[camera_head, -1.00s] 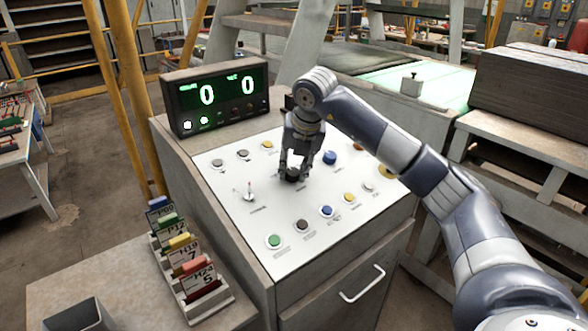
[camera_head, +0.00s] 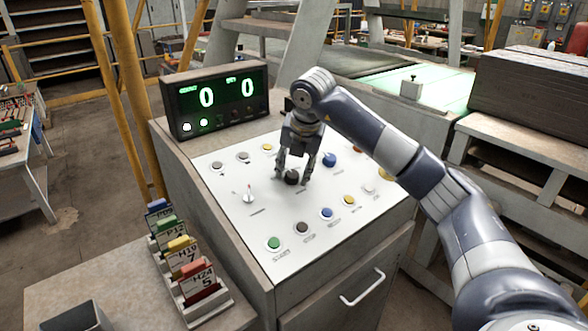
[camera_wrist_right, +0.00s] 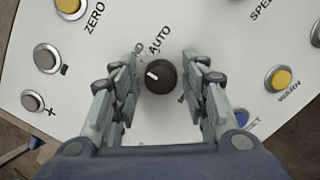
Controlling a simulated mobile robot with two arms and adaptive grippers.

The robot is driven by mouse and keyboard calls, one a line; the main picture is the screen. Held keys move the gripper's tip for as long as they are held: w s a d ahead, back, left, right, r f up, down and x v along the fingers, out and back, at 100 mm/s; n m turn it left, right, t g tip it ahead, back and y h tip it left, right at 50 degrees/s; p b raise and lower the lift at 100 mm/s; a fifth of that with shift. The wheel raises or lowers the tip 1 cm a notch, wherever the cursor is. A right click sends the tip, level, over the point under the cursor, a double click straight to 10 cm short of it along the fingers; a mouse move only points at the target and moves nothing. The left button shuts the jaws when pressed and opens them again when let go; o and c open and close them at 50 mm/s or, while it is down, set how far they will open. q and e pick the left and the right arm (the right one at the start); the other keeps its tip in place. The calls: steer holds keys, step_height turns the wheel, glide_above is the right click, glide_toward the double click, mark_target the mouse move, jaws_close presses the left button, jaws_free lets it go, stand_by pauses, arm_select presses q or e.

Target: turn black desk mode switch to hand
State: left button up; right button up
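The black mode switch (camera_head: 291,177) is a round knob on the white sloping panel of the desk (camera_head: 225,160). In the right wrist view the knob (camera_wrist_right: 160,77) has a short white mark on its left part. The word AUTO is printed above it; another label to its left is mostly hidden by a finger. My right gripper (camera_head: 292,181) is open over the knob, with one finger on each side. In the wrist view, a gap shows between the knob and each finger of the right gripper (camera_wrist_right: 161,88). My left gripper is not in view.
A white-pointer selector (camera_head: 249,196) sits to the left. A display box (camera_head: 218,98) showing two zeros stands behind. A card rack (camera_head: 203,304) stands at the front left.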

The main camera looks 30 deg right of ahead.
stand_by(0.3)
steer(key=v, duration=1.2)
